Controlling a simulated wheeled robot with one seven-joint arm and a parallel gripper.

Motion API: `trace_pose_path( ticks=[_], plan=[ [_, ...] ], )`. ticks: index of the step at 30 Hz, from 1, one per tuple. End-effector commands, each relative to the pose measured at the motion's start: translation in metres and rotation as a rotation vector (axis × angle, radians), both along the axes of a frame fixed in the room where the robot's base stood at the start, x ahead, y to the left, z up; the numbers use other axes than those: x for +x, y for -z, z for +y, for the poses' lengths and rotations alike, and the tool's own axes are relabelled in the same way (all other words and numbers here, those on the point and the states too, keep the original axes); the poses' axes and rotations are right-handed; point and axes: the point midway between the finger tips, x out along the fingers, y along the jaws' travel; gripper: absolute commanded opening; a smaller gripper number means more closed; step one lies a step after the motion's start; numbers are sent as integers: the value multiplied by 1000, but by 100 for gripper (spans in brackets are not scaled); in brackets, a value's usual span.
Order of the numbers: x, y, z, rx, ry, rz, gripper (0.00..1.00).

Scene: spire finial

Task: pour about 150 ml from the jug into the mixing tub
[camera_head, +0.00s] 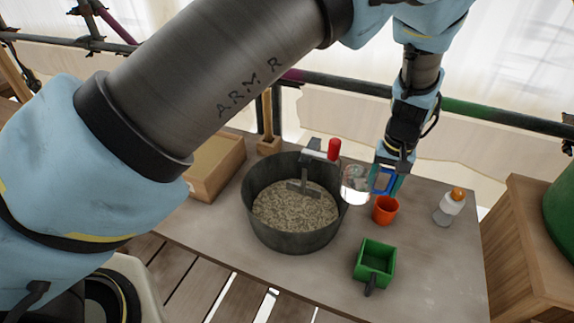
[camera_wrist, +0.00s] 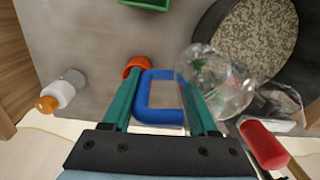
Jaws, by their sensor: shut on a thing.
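The jug (camera_head: 356,186) is clear, with a blue handle (camera_wrist: 150,98). My gripper (camera_head: 386,180) is shut on that handle, with its teal fingers (camera_wrist: 162,100) on either side of it in the wrist view. The clear body (camera_wrist: 216,82) overlaps the near edge of the tub in the wrist view. The mixing tub (camera_head: 292,241) is dark, round and holds grainy grey-beige material (camera_head: 295,208). The jug is at the tub's right rim, and I cannot tell its exact tilt. No stream of liquid is visible, and the liquid level in the jug is unclear.
An orange cup (camera_head: 385,210) stands just below the jug and gripper. A green scoop-like box (camera_head: 376,257) is in front, and a white bottle with an orange cap (camera_head: 448,208) is at right. A red-handled tool (camera_head: 334,149) is at the tub's back rim. A wooden box (camera_head: 216,166) stands left.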

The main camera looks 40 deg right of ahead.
Motion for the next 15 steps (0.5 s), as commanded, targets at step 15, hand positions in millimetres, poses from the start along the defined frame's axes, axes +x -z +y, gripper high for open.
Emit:
trace_pose_path(
  ticks=[15],
  plan=[
    [0, -5, 1, -19, -4, 24, 0]
  ],
)
